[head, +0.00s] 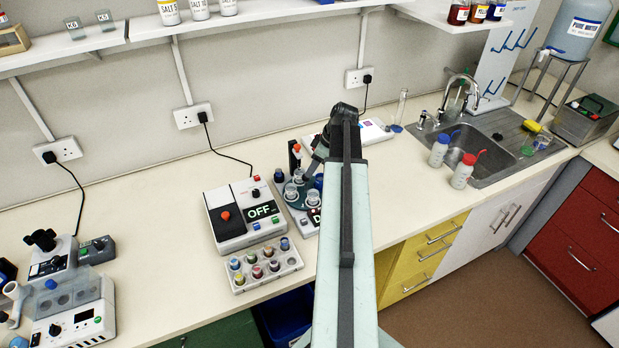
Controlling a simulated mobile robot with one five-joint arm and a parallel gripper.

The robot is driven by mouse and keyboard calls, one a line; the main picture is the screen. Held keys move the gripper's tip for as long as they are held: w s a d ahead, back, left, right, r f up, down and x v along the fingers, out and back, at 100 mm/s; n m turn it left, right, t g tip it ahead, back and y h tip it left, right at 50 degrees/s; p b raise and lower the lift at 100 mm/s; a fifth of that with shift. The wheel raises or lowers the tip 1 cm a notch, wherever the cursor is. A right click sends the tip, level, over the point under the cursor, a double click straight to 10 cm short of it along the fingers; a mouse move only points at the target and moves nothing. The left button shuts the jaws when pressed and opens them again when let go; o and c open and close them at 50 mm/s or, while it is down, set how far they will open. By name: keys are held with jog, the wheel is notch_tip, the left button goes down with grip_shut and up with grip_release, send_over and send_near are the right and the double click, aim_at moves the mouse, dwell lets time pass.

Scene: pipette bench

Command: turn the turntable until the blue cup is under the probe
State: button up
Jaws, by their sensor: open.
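The turntable (301,203) is a dark teal disc on a pale base, left of my arm at the bench's middle. Several small cups stand on it. A blue cup (279,176) shows at its left edge. Another blue shape (318,182) shows at its right, partly hidden by my arm. Pale, clear-looking cups (291,191) stand between. A dark upright with an orange top (296,148), likely the probe's stand, rises behind the disc; the probe's tip cannot be made out. My gripper (309,180) is open, small and partly hidden, low over the disc among the cups. Contact cannot be told.
A control box (232,213) reading OFF, with a red button, stands left of the turntable. A rack of coloured vials (263,266) is in front of it. A white device (372,132) lies behind my arm. Wash bottles (463,171) and the sink (500,140) are right.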

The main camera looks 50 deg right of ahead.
aim_at(306, 184)
jog(key=b+x, duration=0.3)
jog(key=x, duration=0.2)
jog(key=shift+f+b, duration=0.15)
jog(key=shift+b, duration=0.15)
grip_shut()
dwell(0.9)
